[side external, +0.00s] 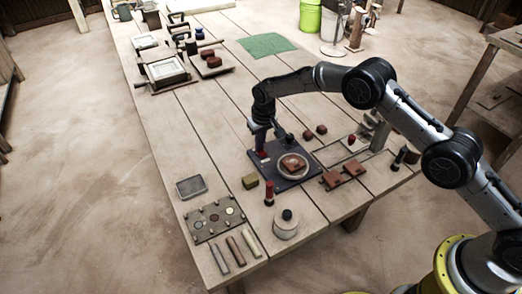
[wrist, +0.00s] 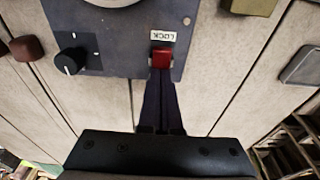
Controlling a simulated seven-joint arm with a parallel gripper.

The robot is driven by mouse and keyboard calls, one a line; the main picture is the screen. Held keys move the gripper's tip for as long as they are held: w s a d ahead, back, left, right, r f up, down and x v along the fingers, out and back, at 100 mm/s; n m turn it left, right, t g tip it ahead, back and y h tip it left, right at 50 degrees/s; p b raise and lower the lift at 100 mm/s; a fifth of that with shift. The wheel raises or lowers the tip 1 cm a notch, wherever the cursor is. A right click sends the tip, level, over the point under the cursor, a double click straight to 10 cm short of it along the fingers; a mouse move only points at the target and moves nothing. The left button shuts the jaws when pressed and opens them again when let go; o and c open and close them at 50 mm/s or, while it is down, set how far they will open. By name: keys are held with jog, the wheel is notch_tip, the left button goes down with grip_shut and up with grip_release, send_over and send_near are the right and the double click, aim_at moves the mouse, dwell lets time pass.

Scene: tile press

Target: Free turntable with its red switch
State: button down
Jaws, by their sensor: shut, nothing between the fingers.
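Only the disc's rim (wrist: 112,2) shows at the top of the wrist view. The red switch (wrist: 162,58) sits at the base's near edge in the wrist view, beside a white LOCK label (wrist: 163,36). My gripper (wrist: 161,76) is shut and empty, its fingertips at the switch's lower edge in the wrist view. I cannot tell whether they touch it. In the side view, my gripper (side external: 257,146) is over the base's left corner.
A black knob (wrist: 70,60) is on the same base. A yellowish block (side external: 250,182), a red-topped dark post (side external: 269,194) and a lidded pot (side external: 286,224) stand nearby. Red-brown blocks lie behind and right.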

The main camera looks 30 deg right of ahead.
jog(key=shift+s+r, duration=0.1)
jog(key=shift+r, duration=3.35)
